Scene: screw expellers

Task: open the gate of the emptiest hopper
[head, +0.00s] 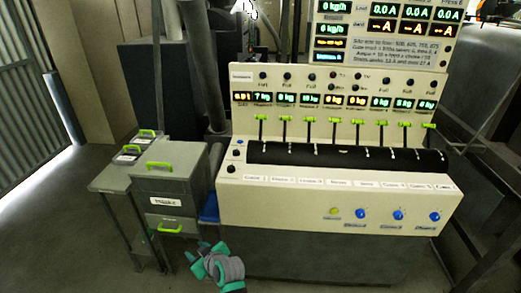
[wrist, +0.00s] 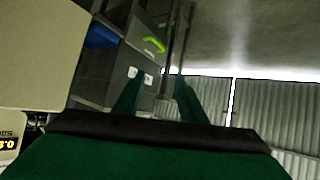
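A cream control console (head: 300,204) stands at centre right in the head view. A row of upright levers with green handles (head: 309,119) rises from its dark slotted band (head: 350,157). Labels (head: 311,181) below the levers are blurred. No hopper is clearly recognisable. My gripper (head: 203,254) is low, in front of the console's left end, away from the levers. In the wrist view its two green fingers (wrist: 158,90) are apart and empty.
A grey cabinet (head: 170,190) with green handles stands left of the console, beside a low table (head: 112,180). A blue item (head: 210,207) sits between cabinet and console. A display board (head: 385,35) stands above. Floor at left (head: 50,240) is clear.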

